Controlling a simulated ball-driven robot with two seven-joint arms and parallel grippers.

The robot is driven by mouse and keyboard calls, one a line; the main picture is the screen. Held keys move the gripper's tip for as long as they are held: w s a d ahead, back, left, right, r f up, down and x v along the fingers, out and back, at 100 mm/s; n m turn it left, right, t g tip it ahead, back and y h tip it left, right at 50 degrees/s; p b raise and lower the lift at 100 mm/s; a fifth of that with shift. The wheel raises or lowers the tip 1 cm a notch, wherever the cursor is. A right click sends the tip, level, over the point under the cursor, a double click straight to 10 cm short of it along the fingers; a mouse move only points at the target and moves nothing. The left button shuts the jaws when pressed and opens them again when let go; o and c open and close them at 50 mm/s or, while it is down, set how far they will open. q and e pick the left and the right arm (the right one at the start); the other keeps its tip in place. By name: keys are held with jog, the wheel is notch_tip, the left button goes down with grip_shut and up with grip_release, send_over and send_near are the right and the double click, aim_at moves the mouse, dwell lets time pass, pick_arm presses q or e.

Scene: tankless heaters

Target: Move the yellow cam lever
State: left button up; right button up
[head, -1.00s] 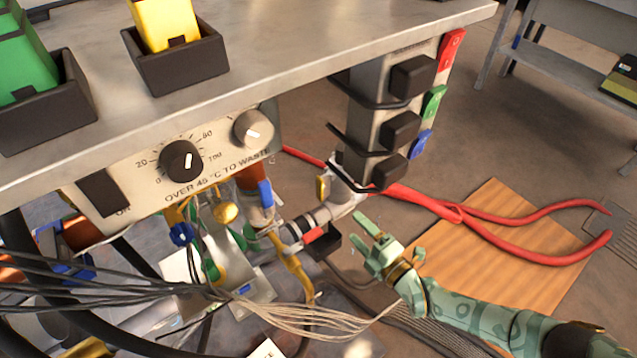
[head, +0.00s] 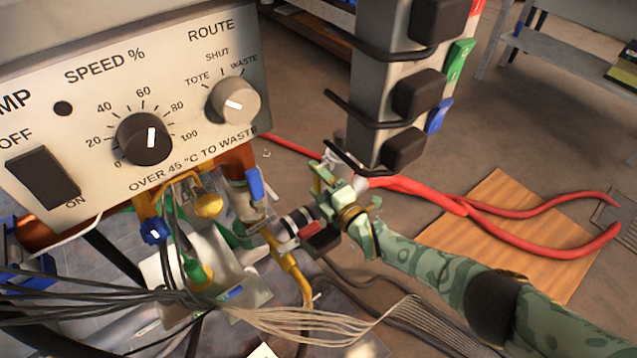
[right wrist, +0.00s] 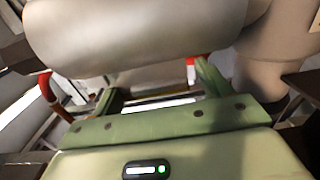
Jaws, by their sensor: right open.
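My right gripper (head: 325,178) is open at the grey and black hose coupling (head: 298,222) under the panel. Its green fingers stand close around the coupling's upper right end. The yellow cam lever is hard to tell from the fingers there; a yellowish sliver (head: 317,187) beside them may be it. I cannot tell whether a finger touches it. A red lever (head: 311,229) shows on the coupling's near side. In the right wrist view my open fingers (right wrist: 158,92) face a large beige rounded part (right wrist: 135,35), very close. My left gripper is out of view.
The control panel (head: 190,145) with knobs stands at the upper left. A grey post with black hooks (head: 375,100) rises just above my right gripper. Grey wires (head: 270,318) cross below.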

jog(key=c, duration=1.4)
jog(key=shift+s, duration=0.1)
jog(key=m, duration=0.1)
jog(key=a+r+m, duration=0.1)
jog(key=m, duration=0.1)
jog(key=shift+s+a+m, duration=0.1)
jog(key=shift+s+m, duration=0.2)
jog(key=shift+s, duration=0.1)
jog(key=shift+s+a+r+m, duration=0.15)
jog(key=shift+a+r+m, duration=0.15)
jog(key=shift+m, duration=0.55)
jog(key=shift+s+a+r+m, duration=0.15)
jog(key=shift+r+m, duration=0.2)
jog(key=shift+m, duration=0.5)
jog(key=o, duration=1.4)
